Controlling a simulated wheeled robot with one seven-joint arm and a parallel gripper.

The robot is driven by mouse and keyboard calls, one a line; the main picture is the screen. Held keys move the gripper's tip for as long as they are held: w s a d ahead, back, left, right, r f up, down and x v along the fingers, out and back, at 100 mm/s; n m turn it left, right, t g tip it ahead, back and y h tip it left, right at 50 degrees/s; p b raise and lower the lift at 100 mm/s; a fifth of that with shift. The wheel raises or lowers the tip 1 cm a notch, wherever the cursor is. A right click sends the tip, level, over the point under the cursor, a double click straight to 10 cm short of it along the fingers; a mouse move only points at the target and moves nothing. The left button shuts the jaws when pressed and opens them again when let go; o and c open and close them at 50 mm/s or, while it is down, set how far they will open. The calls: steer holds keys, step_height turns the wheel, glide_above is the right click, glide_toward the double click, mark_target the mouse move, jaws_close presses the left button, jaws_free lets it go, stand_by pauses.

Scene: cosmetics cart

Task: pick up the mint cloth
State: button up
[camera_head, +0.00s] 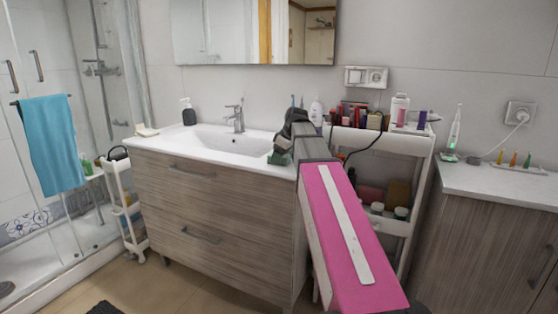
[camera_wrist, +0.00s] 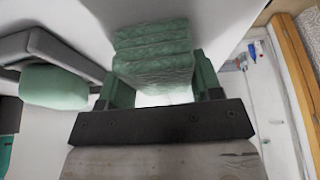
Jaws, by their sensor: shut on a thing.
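The mint cloth (camera_wrist: 153,55) is a folded, textured green stack between the two green fingers of my gripper (camera_wrist: 162,86) in the wrist view. My gripper is shut on it, with a finger at each side. In the head view my dark gripper (camera_head: 283,146) is over the right end of the washbasin counter. A small green patch (camera_head: 279,158) shows beneath it; I cannot tell cloth from finger there. My arm hides part of the counter's right end.
The white basin (camera_head: 228,141) lies left of my gripper, with a tap (camera_head: 236,118) behind. A white cart (camera_head: 402,140) full of cosmetics stands close right of my arm. In the wrist view a smooth mint shape (camera_wrist: 53,88) on grey is unclear.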

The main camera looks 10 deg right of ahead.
steer(key=shift+r, duration=0.15)
steer(key=shift+r, duration=0.6)
steer(key=r, duration=0.1)
steer(key=a+r, duration=0.1)
steer(key=r, duration=0.1)
steer(key=shift+w+a+r, duration=0.1)
steer(key=shift+r, duration=0.15)
steer(key=a+r, duration=0.6)
steer(key=a, duration=0.4)
steer(key=shift+w+a, duration=0.2)
steer(key=shift+w, duration=0.25)
steer(key=shift+o, duration=0.4)
